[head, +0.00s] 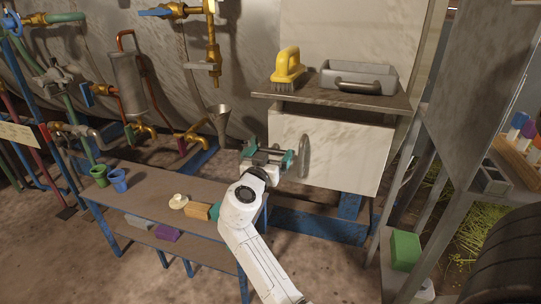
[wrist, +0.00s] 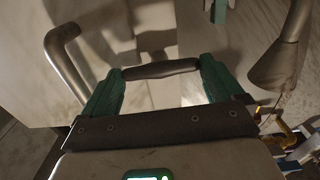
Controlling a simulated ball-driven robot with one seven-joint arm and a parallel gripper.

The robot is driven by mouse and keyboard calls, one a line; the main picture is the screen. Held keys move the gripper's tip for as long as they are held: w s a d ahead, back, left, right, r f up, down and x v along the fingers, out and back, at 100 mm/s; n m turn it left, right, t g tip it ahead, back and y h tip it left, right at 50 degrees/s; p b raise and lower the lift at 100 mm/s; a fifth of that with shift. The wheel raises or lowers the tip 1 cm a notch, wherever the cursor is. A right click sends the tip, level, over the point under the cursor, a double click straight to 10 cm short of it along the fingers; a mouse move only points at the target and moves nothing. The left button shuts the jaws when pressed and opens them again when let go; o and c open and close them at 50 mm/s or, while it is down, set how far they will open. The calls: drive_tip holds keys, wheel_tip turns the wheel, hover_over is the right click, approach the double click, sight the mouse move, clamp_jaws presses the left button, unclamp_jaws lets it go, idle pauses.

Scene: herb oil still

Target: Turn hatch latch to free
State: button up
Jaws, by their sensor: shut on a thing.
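The hatch (head: 345,158) is a pale, streaked panel below the shelf in the head view, with a vertical metal handle (head: 304,155). My gripper (head: 268,157) is at the hatch's left edge, left of that handle. In the wrist view its green fingers (wrist: 160,69) stand apart with a dark rounded bar, apparently the hatch latch (wrist: 160,69), lying crosswise between their tips. The fingers touch both ends of the bar. The hatch handle (wrist: 66,65) also shows at left there. In the head view the gripper hides most of the latch.
A shelf (head: 330,99) above the hatch carries a yellow brush (head: 288,68) and a grey tray (head: 358,78). A low bench (head: 150,188) with blue (head: 118,180) and green (head: 99,175) cups stands left. A funnel (head: 221,124) is close left of my gripper. A metal rack stands right.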

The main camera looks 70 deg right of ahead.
drive_tip(key=n+p, duration=0.1)
drive_tip(key=n, duration=0.3)
drive_tip(key=n+p, duration=0.2)
drive_tip(key=n, duration=0.2)
drive_tip(key=shift+w+n, duration=0.1)
drive_tip(key=shift+n, duration=0.3)
drive_tip(key=n+p, duration=0.3)
drive_tip(key=n, duration=0.2)
drive_tip(key=shift+f+n+p, duration=0.15)
drive_tip(key=shift+n+p, duration=0.9)
drive_tip(key=shift+n, duration=0.95)
drive_tip(key=o, duration=0.7)
drive_tip(key=a, duration=0.3)
drive_tip(key=a+p, duration=0.1)
drive_tip(key=a, duration=0.7)
drive_tip(key=shift+s+p, duration=0.35)
drive_tip(key=shift+s, duration=0.05)
